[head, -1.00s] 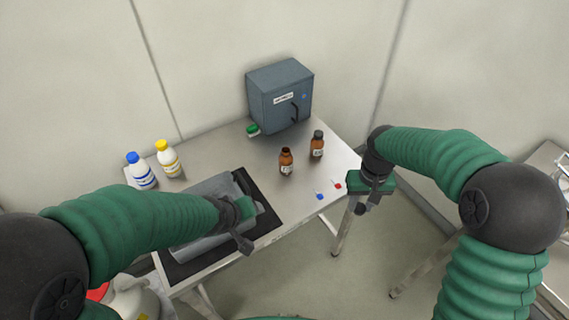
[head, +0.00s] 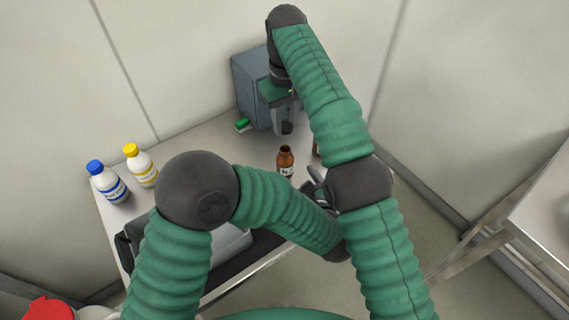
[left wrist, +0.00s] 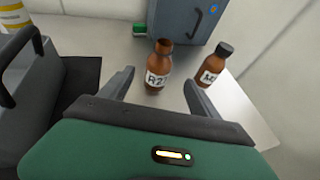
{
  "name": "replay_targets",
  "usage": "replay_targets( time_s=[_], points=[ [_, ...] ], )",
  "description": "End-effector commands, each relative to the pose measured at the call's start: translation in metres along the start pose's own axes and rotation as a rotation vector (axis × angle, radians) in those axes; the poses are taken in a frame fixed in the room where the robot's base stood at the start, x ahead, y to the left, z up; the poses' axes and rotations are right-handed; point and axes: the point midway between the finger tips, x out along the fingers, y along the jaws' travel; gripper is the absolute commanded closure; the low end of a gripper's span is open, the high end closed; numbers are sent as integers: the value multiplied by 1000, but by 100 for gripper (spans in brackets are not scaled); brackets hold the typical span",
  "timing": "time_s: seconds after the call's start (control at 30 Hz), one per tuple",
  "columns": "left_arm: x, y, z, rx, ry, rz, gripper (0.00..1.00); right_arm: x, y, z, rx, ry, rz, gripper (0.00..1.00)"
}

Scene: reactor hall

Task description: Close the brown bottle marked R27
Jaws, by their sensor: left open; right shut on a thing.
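The brown bottle (head: 285,162) stands upright and open on the table; in the left wrist view (left wrist: 157,72) its label reads R2, the rest being hard to read. My right gripper (head: 286,118) is above it, shut on a small black cap (head: 287,128), with a gap between cap and bottle mouth. My left gripper (head: 311,181) is low beside the bottle, to its right in the head view, and open. In the left wrist view its fingers point at the bottle, which shows between the tips and is not gripped.
A second brown bottle with a black cap (left wrist: 214,62) stands close by, mostly hidden by my right arm in the head view. Behind are a grey-blue cabinet (head: 246,85) and a green object (head: 242,125). Blue-capped (head: 108,184) and yellow-capped (head: 141,166) white bottles stand left.

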Motion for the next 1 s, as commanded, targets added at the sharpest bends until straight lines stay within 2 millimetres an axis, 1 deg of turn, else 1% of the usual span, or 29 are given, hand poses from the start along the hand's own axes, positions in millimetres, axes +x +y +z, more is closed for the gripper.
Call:
replay_targets(
  time_s=[0.13,0.23,0.6,0.7,0.83,1.0],
  points=[
    [8,2,0,-1,1,2,28,2,-1,-1,1,-2,1,100],
    [20,2,0,0,2,3,28,2,-1,-1,1,-2,1,100],
    [92,2,0,1,1,2,28,1,0,-1,2,-1,1,100],
    [107,2,0,1,2,2,28,1,0,0,2,-1,1,100],
    [118,2,0,2,0,0,28,1,0,0,2,-1,1,100],
    [122,2,0,2,0,0,28,1,-1,0,2,-1,1,100]
  ],
)
